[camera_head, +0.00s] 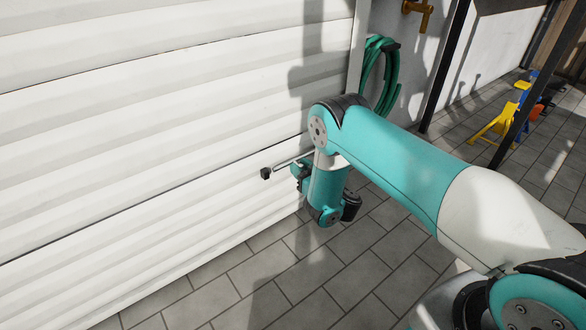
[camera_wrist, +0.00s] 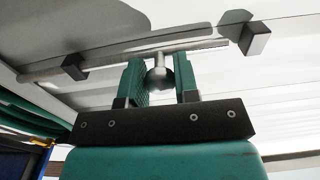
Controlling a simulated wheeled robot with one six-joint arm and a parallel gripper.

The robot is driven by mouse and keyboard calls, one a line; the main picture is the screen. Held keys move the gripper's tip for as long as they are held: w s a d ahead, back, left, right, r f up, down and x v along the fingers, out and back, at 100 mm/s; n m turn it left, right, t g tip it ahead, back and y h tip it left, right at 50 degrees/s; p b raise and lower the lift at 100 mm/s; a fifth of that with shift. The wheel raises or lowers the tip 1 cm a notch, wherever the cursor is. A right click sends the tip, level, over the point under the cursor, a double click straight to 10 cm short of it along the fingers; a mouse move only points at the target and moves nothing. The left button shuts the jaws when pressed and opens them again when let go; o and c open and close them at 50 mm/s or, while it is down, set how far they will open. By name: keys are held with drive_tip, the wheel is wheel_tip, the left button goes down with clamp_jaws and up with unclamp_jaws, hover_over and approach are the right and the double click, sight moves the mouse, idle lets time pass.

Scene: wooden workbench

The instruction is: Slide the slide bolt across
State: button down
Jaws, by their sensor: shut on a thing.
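The slide bolt (camera_wrist: 205,46) is a pale metal rod lying along the white slatted door, with a round grey knob (camera_wrist: 159,77) on a short stem. It also shows in the head view as a thin rod (camera_head: 287,163), partly hidden behind my arm. My gripper (camera_wrist: 162,73) is shut on the knob, with a teal finger on each side of it. In the head view my gripper (camera_head: 299,175) is against the door. A dark bracket (camera_wrist: 74,67) sits at the rod's left. A dark catch block (camera_wrist: 258,40) sits beyond its right end, seemingly apart from it.
The white slatted door (camera_head: 130,130) fills the left of the head view. A green hose (camera_head: 389,80) hangs on the wall behind my arm. Paved floor (camera_head: 235,290) is clear in front of the door. Yellow stands (camera_head: 493,125) are far off at right.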

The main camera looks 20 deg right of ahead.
drive_tip(key=c, duration=0.9)
unclamp_jaws()
drive_tip(key=shift+d+f+h, duration=0.15)
drive_tip(key=shift+d+h, duration=0.25)
drive_tip(key=shift+d, duration=0.1)
drive_tip(key=shift+o, duration=0.3)
drive_tip(key=shift+a, duration=0.25)
drive_tip(key=shift+s+p, duration=0.35)
drive_tip(key=shift+p, duration=0.15)
drive_tip(key=p+v, duration=1.7)
drive_tip(key=p, duration=0.5)
drive_tip(key=shift+d+p, duration=0.25)
drive_tip(key=shift+p, duration=0.1)
drive_tip(key=shift+w, duration=0.2)
